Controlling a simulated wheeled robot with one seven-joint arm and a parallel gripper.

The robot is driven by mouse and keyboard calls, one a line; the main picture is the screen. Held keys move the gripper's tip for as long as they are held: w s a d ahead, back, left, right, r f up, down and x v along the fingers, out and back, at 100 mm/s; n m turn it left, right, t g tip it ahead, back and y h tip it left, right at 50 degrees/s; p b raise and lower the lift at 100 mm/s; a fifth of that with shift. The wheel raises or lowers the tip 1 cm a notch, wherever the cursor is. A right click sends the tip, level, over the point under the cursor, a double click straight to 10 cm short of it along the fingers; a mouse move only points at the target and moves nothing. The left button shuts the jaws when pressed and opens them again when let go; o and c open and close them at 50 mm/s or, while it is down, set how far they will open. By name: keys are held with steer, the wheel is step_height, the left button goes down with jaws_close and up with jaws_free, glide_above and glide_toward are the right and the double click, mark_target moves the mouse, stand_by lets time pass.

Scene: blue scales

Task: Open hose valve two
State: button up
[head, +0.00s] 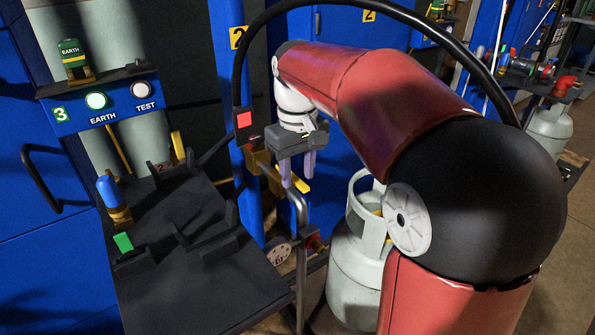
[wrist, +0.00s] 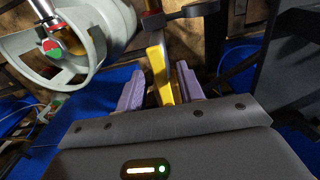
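A yellow valve lever (wrist: 160,72) stands between the two purple fingers of my gripper (wrist: 158,82) in the wrist view. Narrow gaps show on both sides of it, so the fingers look open around the lever and not closed on it. In the head view my gripper (head: 298,172) points down beside the blue post marked 2, with the yellow lever (head: 302,184) at its fingertips. A bent grey pipe (head: 300,215) runs down below it. The valve body is partly hidden behind my gripper and the pipe.
A grey gas cylinder (head: 357,270) stands right of the pipe; its collar (wrist: 105,35) shows in the wrist view. A black hose (head: 240,75) arches over my arm. A dark bench (head: 205,285) with test fittings is at the left. A round gauge (head: 278,253) sits low by the pipe.

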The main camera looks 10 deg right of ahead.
mark_target(298, 181)
step_height(298, 181, up, 7)
steer(key=shift+r+p, duration=0.15)
steer(key=shift+p, duration=0.35)
steer(key=s+d+f+m+t, duration=0.1)
steer(key=s+f+m+t, duration=0.1)
steer(key=s+f, duration=0.3)
steer(key=s+d+f+m+t, duration=0.2)
steer(key=s+f, duration=0.4)
steer(key=s, duration=0.8)
steer(key=shift+s+d+f+t, duration=0.15)
steer(key=shift+s+d+t, duration=0.15)
steer(key=shift+t, duration=0.5)
